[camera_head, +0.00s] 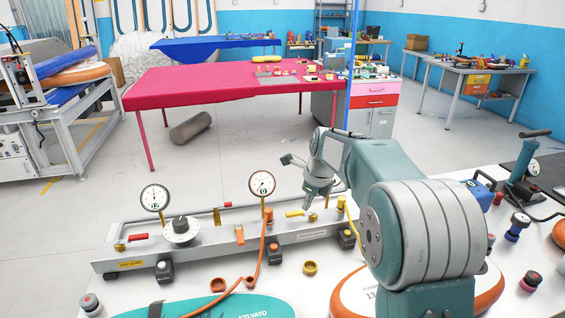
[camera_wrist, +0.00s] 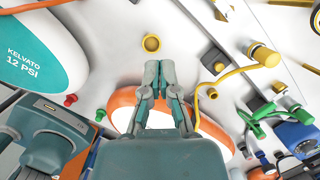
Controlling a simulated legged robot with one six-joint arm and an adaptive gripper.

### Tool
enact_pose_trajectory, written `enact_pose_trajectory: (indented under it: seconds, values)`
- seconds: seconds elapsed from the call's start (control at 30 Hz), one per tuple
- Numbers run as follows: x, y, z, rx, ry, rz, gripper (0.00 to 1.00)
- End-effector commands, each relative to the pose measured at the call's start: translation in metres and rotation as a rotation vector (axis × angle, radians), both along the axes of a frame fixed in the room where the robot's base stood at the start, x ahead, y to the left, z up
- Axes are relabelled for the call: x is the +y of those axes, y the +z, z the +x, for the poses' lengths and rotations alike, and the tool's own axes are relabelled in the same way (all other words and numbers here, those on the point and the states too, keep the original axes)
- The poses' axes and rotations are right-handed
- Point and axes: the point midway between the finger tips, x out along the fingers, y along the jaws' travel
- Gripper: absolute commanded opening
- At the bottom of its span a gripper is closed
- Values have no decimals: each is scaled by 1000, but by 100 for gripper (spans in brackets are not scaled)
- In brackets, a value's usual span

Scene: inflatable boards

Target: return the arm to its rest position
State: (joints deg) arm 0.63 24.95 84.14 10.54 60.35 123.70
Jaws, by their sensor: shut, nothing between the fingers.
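My arm (camera_head: 425,225) is bent over the white table (camera_head: 505,205), with its thick grey joint in the right foreground. My gripper (camera_head: 307,206) hangs downward above the grey gauge rail (camera_head: 215,250), near its right part. In the wrist view my gripper (camera_wrist: 160,65) is shut and empty, its two fingers close together over an orange-rimmed white board (camera_wrist: 122,110). The fingertips appear apart from everything on the table. The arm hides part of the same board (camera_head: 350,290) in the head view.
Two dial gauges (camera_head: 262,184) stand on the rail. A yellow ring (camera_head: 310,267), an orange hose (camera_head: 258,262) and a teal board (camera_head: 225,306) lie in front. A hand pump (camera_head: 525,165) stands at right.

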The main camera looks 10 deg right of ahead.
Motion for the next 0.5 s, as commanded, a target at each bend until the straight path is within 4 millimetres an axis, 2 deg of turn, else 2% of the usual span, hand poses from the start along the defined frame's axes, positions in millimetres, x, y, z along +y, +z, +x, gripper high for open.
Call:
enact_pose_trajectory:
  seconds: [0.03,0.2,0.4,0.5]
  values:
    - [0,14,-13,-28,74,-21,0]
    - [-3,50,-65,-121,399,-123,0]
    - [-8,77,-129,-216,780,-259,0]
    - [-12,84,-162,-253,969,-330,0]
